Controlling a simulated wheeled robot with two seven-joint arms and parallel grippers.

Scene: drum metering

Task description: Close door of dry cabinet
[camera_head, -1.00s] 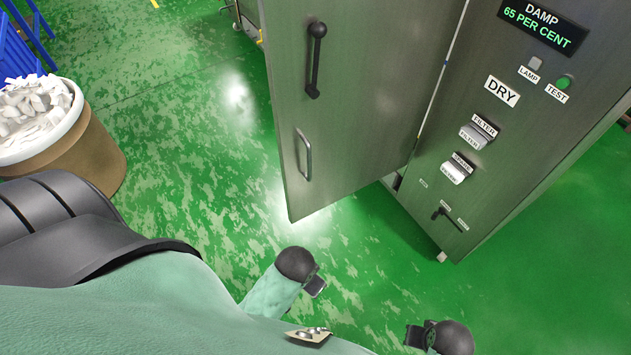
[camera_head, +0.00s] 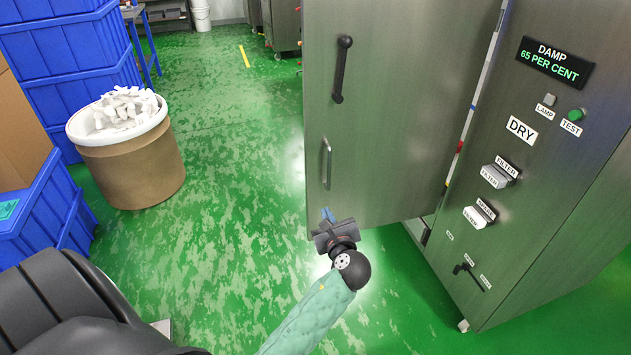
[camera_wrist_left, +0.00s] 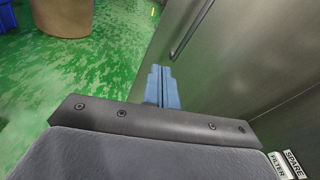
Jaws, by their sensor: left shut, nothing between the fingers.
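The dry cabinet (camera_head: 545,200) stands at the right with a DAMP 65 PER CENT display. Its grey steel door (camera_head: 400,120) stands open, swung out to the left, with a black bar handle (camera_head: 341,70) and a thinner metal handle (camera_head: 326,164) below. My left gripper (camera_head: 327,215) is at the door's lower left corner, below the thinner handle. Its blue fingers are shut and empty. In the left wrist view the fingers (camera_wrist_left: 162,88) point along the door face (camera_wrist_left: 225,80); whether they touch it I cannot tell. My right gripper is not in view.
A brown drum (camera_head: 135,170) filled with white pieces stands at the left. Blue crates (camera_head: 75,60) are stacked behind it, and another blue crate (camera_head: 45,215) is at the left edge. Green floor (camera_head: 225,150) between drum and door is clear.

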